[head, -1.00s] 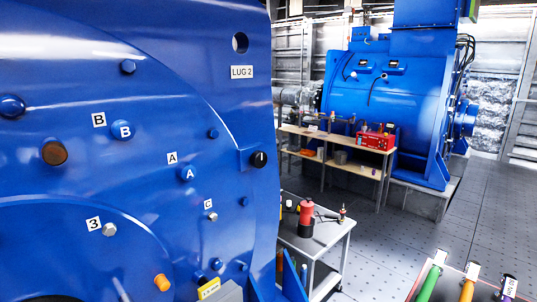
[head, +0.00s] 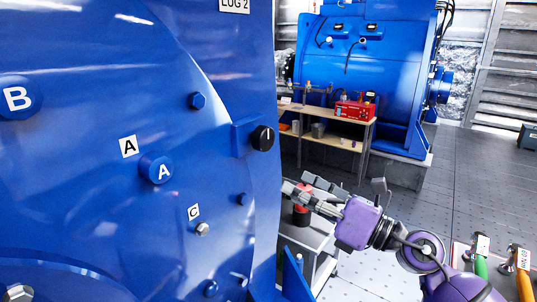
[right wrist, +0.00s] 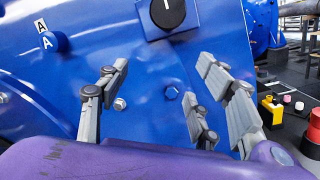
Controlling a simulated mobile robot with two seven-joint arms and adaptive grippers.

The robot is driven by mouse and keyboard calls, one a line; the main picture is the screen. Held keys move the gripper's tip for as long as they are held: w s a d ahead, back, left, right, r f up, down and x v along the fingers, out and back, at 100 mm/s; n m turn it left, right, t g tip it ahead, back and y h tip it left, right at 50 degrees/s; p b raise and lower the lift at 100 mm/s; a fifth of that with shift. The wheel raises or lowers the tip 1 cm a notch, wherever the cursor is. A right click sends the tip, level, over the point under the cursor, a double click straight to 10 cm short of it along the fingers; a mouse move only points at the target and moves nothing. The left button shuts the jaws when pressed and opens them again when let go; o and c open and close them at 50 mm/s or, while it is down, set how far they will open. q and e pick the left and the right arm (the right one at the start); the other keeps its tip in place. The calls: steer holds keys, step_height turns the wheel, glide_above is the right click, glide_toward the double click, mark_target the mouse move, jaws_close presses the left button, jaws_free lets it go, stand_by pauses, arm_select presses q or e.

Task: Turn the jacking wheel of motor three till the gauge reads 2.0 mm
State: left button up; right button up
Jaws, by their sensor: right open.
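The near blue motor (head: 90,90) fills the left of the head view. A black round knob with a white mark (head: 262,136) sits on a blue block at its right edge. The knob also shows at the top of the right wrist view (right wrist: 167,12). I cannot tell whether it is the jacking wheel. No readable gauge shows. My right gripper (head: 296,186) is open and empty, below and right of the knob. In the right wrist view its spread fingers (right wrist: 160,80) face the motor's blue wall, below the knob. My left gripper is not in view.
Labelled bolts, A (head: 157,169) and C (head: 202,229), stand out from the motor. A small cart with a red and black item (head: 301,216) is partly behind my right gripper. A shelf with a red box (head: 355,110) and another motor (head: 375,75) stand behind. Grey floor is open at right.

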mark_target(267, 140)
steer(key=w+r+n+g+h+b, duration=0.1)
steer(key=w+r+n+h, duration=0.15)
steer(key=r+n, duration=0.5)
steer(key=shift+y, duration=0.45)
steer(key=x, duration=0.5)
steer(key=p+x, duration=0.1)
steer(key=x, duration=0.1)
steer(key=shift+w+a+r, duration=0.1)
steer(key=shift+w+r, duration=0.2)
steer(key=shift+w, duration=0.05)
steer(key=shift+w+a, duration=0.15)
steer(key=shift+a, duration=0.1)
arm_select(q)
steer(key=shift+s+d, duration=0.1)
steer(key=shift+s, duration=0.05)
arm_select(e)
steer(key=shift+w+a+f, duration=0.1)
steer(key=shift+w+a, duration=0.05)
steer(key=shift+a, duration=0.05)
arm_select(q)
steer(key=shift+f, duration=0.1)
